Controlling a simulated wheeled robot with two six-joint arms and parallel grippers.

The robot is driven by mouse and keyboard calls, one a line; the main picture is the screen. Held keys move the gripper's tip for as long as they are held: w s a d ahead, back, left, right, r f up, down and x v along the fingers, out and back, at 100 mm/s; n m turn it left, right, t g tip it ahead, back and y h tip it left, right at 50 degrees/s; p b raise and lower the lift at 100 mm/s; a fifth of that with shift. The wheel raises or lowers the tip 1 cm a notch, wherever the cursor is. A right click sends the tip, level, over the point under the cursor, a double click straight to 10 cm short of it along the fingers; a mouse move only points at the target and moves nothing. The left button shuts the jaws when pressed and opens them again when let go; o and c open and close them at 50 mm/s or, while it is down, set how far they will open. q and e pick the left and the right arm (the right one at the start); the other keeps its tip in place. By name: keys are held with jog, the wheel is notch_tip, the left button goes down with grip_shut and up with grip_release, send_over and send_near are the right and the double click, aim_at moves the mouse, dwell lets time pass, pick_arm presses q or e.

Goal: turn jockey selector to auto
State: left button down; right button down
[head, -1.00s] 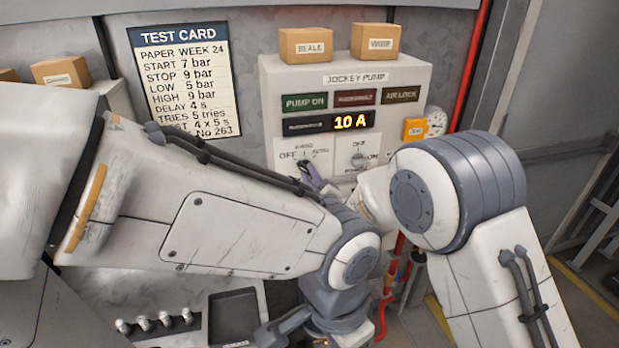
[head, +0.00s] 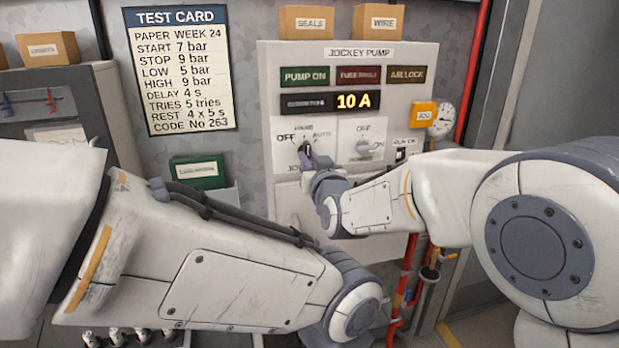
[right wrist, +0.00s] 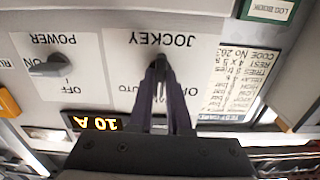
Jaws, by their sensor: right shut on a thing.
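The jockey selector (right wrist: 161,66) is a small dark grey knob on a white plate marked OFF, HAND and AUTO, on the front of the jockey pump panel (head: 420,100). My right gripper (head: 306,155) reaches it from the right. In the right wrist view, which is upside down, the dark fingers of this gripper (right wrist: 160,85) are closed around the knob. The knob seems to point towards HAND; the fingers and gripper body hide part of the plate. My left arm crosses the lower left of the head view, but its gripper is out of view.
The power switch (head: 363,148) sits just right of the selector. A display (head: 352,101) reads 10 A below the indicator plates. Boxes (head: 307,22) stand on top of the panel. A test card (head: 180,70) hangs left. Red pipes (head: 402,285) run below.

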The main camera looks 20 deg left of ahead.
jog(key=shift+a+m+b, duration=0.1)
jog(key=shift+m+b, duration=4.6)
jog(key=shift+b, duration=0.45)
jog(key=c, duration=0.9)
grip_release()
jog(key=shift+o, duration=0.2)
jog(key=shift+s, duration=0.1)
